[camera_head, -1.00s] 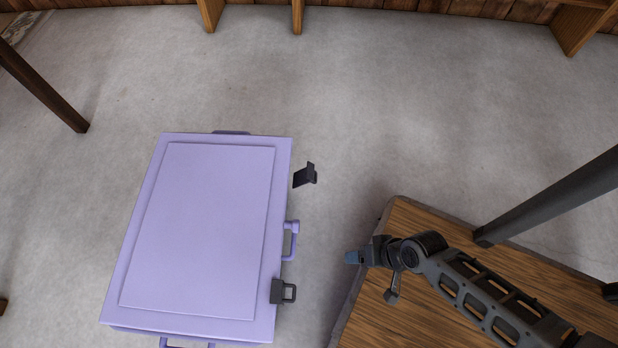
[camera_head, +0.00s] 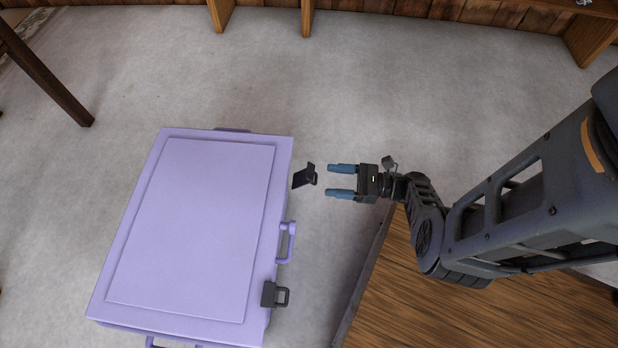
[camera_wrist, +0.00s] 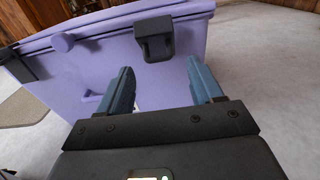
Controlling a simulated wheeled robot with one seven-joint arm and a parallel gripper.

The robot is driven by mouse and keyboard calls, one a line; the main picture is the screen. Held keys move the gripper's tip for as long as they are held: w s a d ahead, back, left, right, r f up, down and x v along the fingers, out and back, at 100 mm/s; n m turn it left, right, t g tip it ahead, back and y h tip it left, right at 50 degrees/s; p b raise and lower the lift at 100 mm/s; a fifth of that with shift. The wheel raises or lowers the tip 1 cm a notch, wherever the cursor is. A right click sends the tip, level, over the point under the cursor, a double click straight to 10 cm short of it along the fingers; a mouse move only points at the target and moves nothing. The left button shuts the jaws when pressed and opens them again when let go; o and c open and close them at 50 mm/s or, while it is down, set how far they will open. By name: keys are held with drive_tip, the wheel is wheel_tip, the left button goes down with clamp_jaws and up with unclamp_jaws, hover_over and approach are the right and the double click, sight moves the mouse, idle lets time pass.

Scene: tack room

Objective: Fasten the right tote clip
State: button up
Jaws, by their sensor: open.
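A lavender tote (camera_head: 190,230) with its lid down stands on the floor; it also shows in the wrist view (camera_wrist: 85,60). The right tote clip (camera_head: 304,177), dark grey, sticks outward from the far part of the tote's right side in the head view, apart from the lid's top. It also shows in the wrist view (camera_wrist: 154,40), ahead of the fingers. The other clip (camera_head: 274,294) sits over the lid edge nearer me and partly shows in the wrist view (camera_wrist: 16,66). My gripper (camera_head: 328,180) is open and empty, its blue fingers just right of the right clip, pointing at it.
A lavender handle (camera_head: 287,242) stands out between the two clips. A wooden surface (camera_head: 450,310) with a dark edge lies below my arm. Wooden posts and a plank wall stand at the back. The grey floor (camera_head: 400,80) beyond the tote is clear.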

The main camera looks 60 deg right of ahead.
sight(304, 178)
drive_tip(key=x, duration=0.7)
drive_tip(key=shift+w+a+b, duration=0.15)
drive_tip(key=shift+b, duration=0.3)
drive_tip(key=shift+f, duration=0.1)
drive_tip(key=shift+c, duration=0.4)
clamp_jaws()
